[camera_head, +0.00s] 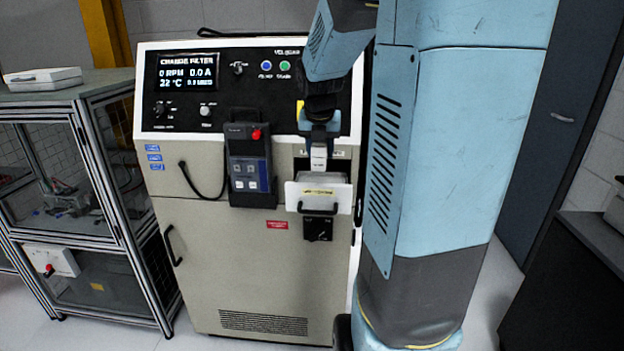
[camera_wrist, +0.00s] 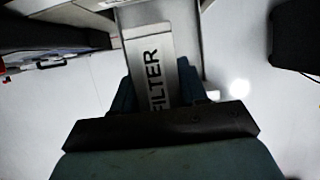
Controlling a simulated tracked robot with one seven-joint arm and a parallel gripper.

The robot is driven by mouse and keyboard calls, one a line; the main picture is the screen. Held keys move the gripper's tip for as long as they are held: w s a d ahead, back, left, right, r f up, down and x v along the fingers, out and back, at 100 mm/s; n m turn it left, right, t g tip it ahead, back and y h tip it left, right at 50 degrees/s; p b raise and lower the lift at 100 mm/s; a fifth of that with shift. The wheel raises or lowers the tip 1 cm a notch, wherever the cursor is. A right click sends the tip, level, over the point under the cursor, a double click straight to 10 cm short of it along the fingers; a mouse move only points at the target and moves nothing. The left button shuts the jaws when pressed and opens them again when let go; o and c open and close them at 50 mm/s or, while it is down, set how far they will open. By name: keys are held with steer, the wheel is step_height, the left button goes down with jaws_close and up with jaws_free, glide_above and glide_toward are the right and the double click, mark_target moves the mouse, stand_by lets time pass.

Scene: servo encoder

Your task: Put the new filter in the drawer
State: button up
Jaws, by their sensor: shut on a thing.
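My gripper (camera_head: 319,132) is in front of the machine's panel, shut on the new filter. The filter is a grey block; a small part of it (camera_head: 319,158) shows below the fingers in the head view. In the wrist view the filter (camera_wrist: 152,62) shows the word FILTER and extends away from the jaws. The drawer (camera_head: 300,196) has a white front with a yellow label and a black handle, and it appears pulled out of the machine. The filter's lower end is over or at the drawer; I cannot tell whether it is inside.
The beige machine (camera_head: 240,290) has a display reading CHANGE FILTER (camera_head: 188,72). A handheld pendant (camera_head: 249,165) hangs left of the drawer. A black rotary switch (camera_head: 318,229) is just below the drawer. A framed cage (camera_head: 75,200) stands at left and a dark bench (camera_head: 580,270) at right.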

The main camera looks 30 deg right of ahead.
steer(key=w+d, duration=0.2)
steer(key=w, duration=0.1)
steer(key=shift+w+d, duration=0.15)
steer(key=shift+d, duration=0.05)
steer(key=shift+w+d+f, duration=0.1)
steer(key=shift+w+f, duration=0.1)
steer(key=shift+f, duration=0.1)
step_height(320, 180, down, 8)
steer(key=shift+s+r, duration=0.1)
steer(key=x, duration=0.3)
steer(key=shift+s+a, duration=0.25)
steer(key=shift+w, duration=0.15)
steer(key=shift+f, duration=0.45)
